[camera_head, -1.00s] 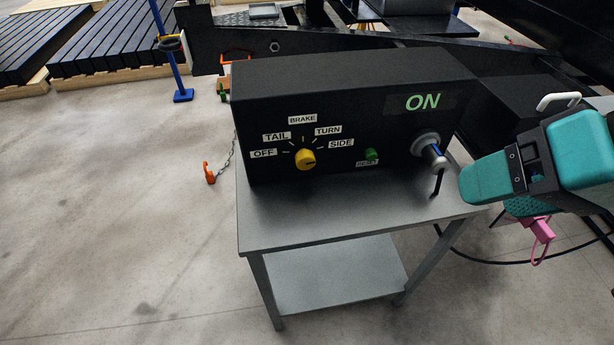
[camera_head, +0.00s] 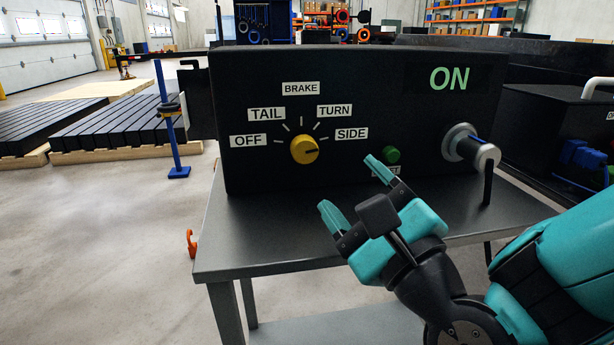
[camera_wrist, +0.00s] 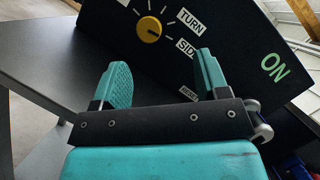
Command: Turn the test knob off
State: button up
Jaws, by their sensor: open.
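The yellow test knob (camera_head: 304,150) is on the front of a black box (camera_head: 235,95). Labels OFF, TAIL, BRAKE, TURN and SIDE fan around it. Its dark pointer mark faces right, toward the SIDE label (camera_head: 351,134); the OFF label (camera_head: 248,141) is at its left. My teal gripper (camera_head: 354,192) is open and empty, in front of the box, to the lower right of the knob and apart from it. In the wrist view the knob (camera_wrist: 149,30) lies beyond and above the gap between the fingers of my gripper (camera_wrist: 159,78).
A green reset button (camera_head: 391,154) is right of the knob, its label partly hidden by a finger. A grey cylindrical connector (camera_head: 472,147) sticks out farther right. A lit ON sign (camera_head: 449,78) is above. The box stands on a grey metal table (camera_head: 270,235).

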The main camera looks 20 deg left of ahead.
aim_at(307, 154)
jog(key=shift+w+a+r+p, duration=0.2)
jog(key=shift+w+a+p, duration=0.1)
jog(key=shift+p, duration=0.05)
jog(key=p+x, duration=0.3)
jog(key=f+p+x, duration=0.1)
jog(key=p+x, duration=0.2)
jog(key=x, duration=0.1)
jog(key=f+p+x, duration=0.1)
jog(key=p+x, duration=0.2)
jog(key=shift+w+a+f+p, duration=0.15)
jog(key=shift+w+a+p, duration=0.15)
jog(key=shift+a+p, duration=0.1)
jog(key=shift+w+a+f+p, duration=0.1)
jog(key=shift+w+a+p, duration=0.4)
jog(key=shift+p, duration=0.35)
jog(key=c, duration=0.9)
